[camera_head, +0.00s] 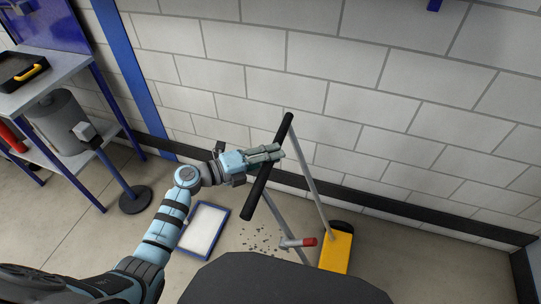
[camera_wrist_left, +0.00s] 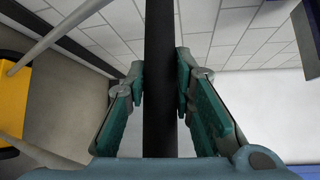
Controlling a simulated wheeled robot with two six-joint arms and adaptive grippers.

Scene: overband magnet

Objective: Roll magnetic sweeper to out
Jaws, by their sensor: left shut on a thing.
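The magnetic sweeper has a yellow body (camera_head: 336,252) on the floor, grey tubes rising from it and a black handle bar (camera_head: 259,190) across the top. A red-tipped lever (camera_head: 308,242) sticks out low on its frame. My left gripper (camera_head: 277,153) is shut on the black bar. In the left wrist view the bar (camera_wrist_left: 159,60) runs between the two fingers (camera_wrist_left: 159,95), and part of the yellow body (camera_wrist_left: 14,95) shows at the left edge. My right gripper is not in view.
Dark bits (camera_head: 262,238) lie scattered on the floor beside a blue-framed white tray (camera_head: 203,228). A white block wall (camera_head: 330,80) stands close behind. A workbench (camera_head: 60,70) with a grey motor-like drum and a post base (camera_head: 135,200) stand at left. Floor at right is clear.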

